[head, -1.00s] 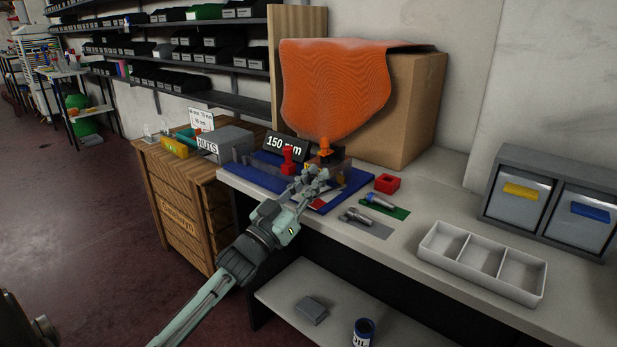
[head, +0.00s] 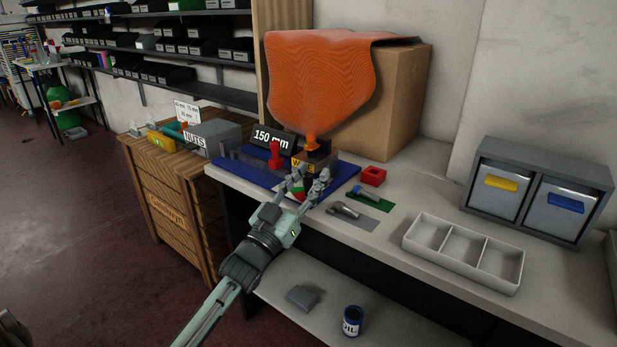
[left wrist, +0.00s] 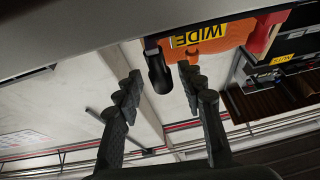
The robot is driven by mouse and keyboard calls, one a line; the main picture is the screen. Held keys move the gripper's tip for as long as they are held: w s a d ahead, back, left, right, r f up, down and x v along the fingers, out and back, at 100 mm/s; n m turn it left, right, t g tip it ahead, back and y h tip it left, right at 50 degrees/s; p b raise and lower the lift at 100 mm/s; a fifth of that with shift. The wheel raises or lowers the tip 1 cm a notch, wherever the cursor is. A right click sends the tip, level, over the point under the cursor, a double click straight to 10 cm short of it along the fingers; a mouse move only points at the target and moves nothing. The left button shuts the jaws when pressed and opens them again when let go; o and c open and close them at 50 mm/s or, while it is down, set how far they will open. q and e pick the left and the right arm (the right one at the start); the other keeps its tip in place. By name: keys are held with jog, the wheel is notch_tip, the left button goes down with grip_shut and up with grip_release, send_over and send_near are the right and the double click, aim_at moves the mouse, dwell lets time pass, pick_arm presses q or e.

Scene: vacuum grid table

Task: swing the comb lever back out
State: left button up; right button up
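My left gripper (head: 310,178) is open at the front of the fixture on the blue mat (head: 228,164). Its two dark fingers also show spread apart in the left wrist view (left wrist: 161,74). A short black handle (left wrist: 158,68), which looks like the comb lever, hangs between the fingertips in that view. I cannot tell whether a finger touches it. A yellow WIDE label (left wrist: 205,33) sits beside the handle; it also shows above the fingers in the head view (head: 300,163). The fingers hide the lever in the head view. My right gripper is not in view.
A red upright handle (head: 275,155) and an orange knob (head: 311,146) stand close to the fingers. A 150 mm sign (head: 272,140) is behind. A red block (head: 373,176), small tools (head: 346,210) and a white divided tray (head: 416,247) lie to the right.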

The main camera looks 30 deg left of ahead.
pick_arm(q)
jog(key=v, duration=1.2)
dwell(0.4)
notch_tip(320, 180, down, 20)
jog(key=s+d+g+y, duration=0.2)
jog(key=g+y, duration=0.1)
jog(key=g, duration=0.7)
jog(key=s+d+f+g, duration=0.4)
jog(key=s+f+g, duration=0.5)
jog(key=s, duration=0.7)
notch_tip(320, 180, down, 3)
jog(key=shift+s+f+m+g+p, duration=0.1)
jog(key=shift+s+m+g+p, duration=0.2)
jog(key=shift+m+p, duration=0.15)
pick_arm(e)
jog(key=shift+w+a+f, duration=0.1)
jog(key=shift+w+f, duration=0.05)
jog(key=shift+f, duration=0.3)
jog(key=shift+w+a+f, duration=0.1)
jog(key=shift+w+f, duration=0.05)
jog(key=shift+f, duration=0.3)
